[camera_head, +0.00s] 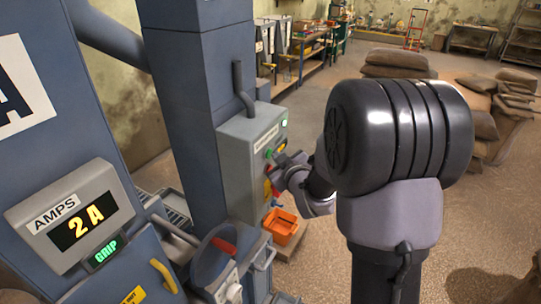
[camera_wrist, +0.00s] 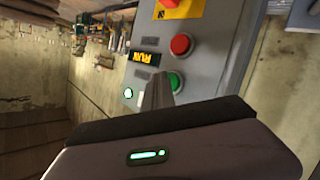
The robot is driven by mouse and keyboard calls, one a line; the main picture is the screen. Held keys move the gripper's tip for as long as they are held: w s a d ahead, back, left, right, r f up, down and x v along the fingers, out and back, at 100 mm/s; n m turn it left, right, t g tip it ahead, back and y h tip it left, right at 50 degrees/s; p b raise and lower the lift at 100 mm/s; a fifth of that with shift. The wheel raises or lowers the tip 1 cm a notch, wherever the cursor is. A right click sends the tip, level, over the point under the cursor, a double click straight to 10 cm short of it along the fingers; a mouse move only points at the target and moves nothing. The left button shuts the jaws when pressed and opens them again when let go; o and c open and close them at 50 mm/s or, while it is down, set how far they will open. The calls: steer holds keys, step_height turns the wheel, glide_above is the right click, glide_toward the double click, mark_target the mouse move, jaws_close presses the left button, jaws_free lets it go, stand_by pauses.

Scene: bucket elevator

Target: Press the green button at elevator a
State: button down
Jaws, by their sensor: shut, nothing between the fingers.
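The green button (camera_wrist: 174,80) sits on a grey control box, just beside my shut fingertips (camera_wrist: 158,84) in the wrist view. The fingers partly overlap the button's edge; I cannot tell whether they touch it. A red button (camera_wrist: 180,44) is beside it, and a larger red knob on a yellow plate (camera_wrist: 188,10) is at the top edge. A dark display (camera_wrist: 146,58) reads RUN in yellow. In the head view, the control box (camera_head: 236,160) is on the blue column, with my gripper (camera_head: 284,163) at its button face, partly hiding the buttons.
The blue machine with a white "A" sign (camera_head: 20,85) stands at the left. Its AMPS panel (camera_head: 85,218) reads 2 A. Sacks (camera_head: 395,63) are stacked behind my arm. Open floor lies to the right.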

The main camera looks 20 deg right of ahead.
steer(key=shift+s+d, duration=0.4)
steer(key=shift+s, duration=0.1)
steer(key=s+d, duration=0.1)
steer(key=s, duration=0.1)
steer(key=s+d+b, duration=0.1)
steer(key=s+d, duration=0.1)
stand_by(0.4)
steer(key=shift+f+b, duration=0.1)
steer(key=shift+b, duration=0.4)
steer(key=s+a+f+m+g+y+b, duration=0.1)
steer(key=s+a+f+m+g+b, duration=0.2)
steer(key=s+a, duration=0.4)
steer(key=s+a+f+m+g+y+b, duration=0.1)
steer(key=s+a+f+m+g+b, duration=0.2)
steer(key=s+a+f+b, duration=0.2)
steer(key=s+a+f+m+g+y+b, duration=0.1)
steer(key=s+a+f+b, duration=0.3)
steer(key=s, duration=1.3)
steer(key=a+m+g+b, duration=0.1)
steer(key=a+b, duration=0.3)
steer(key=shift+a+f+m+g+b, duration=0.2)
steer(key=shift+a+m+g+b, duration=0.1)
steer(key=shift+a+m+g, duration=0.1)
